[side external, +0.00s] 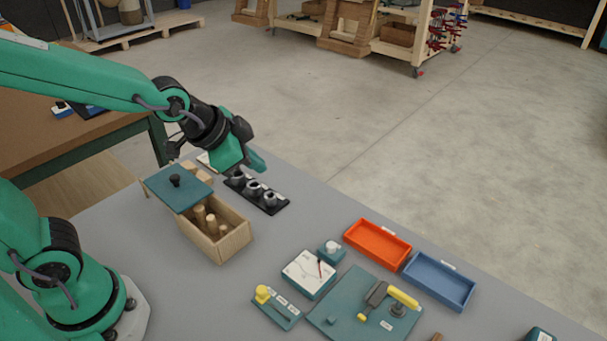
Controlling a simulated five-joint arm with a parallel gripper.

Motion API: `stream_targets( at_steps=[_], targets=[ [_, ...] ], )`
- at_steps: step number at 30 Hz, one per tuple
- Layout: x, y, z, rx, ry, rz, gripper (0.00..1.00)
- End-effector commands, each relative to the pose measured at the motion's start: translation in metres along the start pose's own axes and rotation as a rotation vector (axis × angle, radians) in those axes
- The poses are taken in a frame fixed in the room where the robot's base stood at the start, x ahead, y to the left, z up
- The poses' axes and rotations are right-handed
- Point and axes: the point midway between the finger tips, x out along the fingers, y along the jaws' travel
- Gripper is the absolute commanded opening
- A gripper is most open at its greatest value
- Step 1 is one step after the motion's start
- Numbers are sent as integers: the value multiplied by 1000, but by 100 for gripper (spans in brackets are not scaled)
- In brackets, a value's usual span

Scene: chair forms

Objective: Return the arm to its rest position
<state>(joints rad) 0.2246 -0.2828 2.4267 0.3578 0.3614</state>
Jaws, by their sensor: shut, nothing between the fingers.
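My gripper (250,165) is at the end of my green and black arm, at the upper left of the table in the side external view. It is shut with nothing in it. It hangs close to a black strip (280,207) that bears several round dark pieces, over its far left end. I cannot tell whether the fingertips touch that strip. My arm reaches out from the left edge of the view, over the table, with its wrist bent downward.
A wooden box (238,240) with pegs, its teal lid (165,188) slid partly off, stands below the gripper. An orange tray (378,243), a blue tray (440,280) and a teal board (330,318) with a clamp lie to the right. Grey tabletop (130,235) is bare at left.

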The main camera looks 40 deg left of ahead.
Motion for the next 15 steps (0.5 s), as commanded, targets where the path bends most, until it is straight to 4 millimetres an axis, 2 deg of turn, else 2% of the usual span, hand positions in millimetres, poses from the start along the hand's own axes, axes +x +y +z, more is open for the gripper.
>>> stream_targets(
  at_steps=[1,6,15],
  targets=[
    [-12,-6,6,-46,-9,-11,0],
    [-47,-17,30,-198,-58,-34,0],
    [-99,-21,75,-448,-134,-76,0]
  ],
)
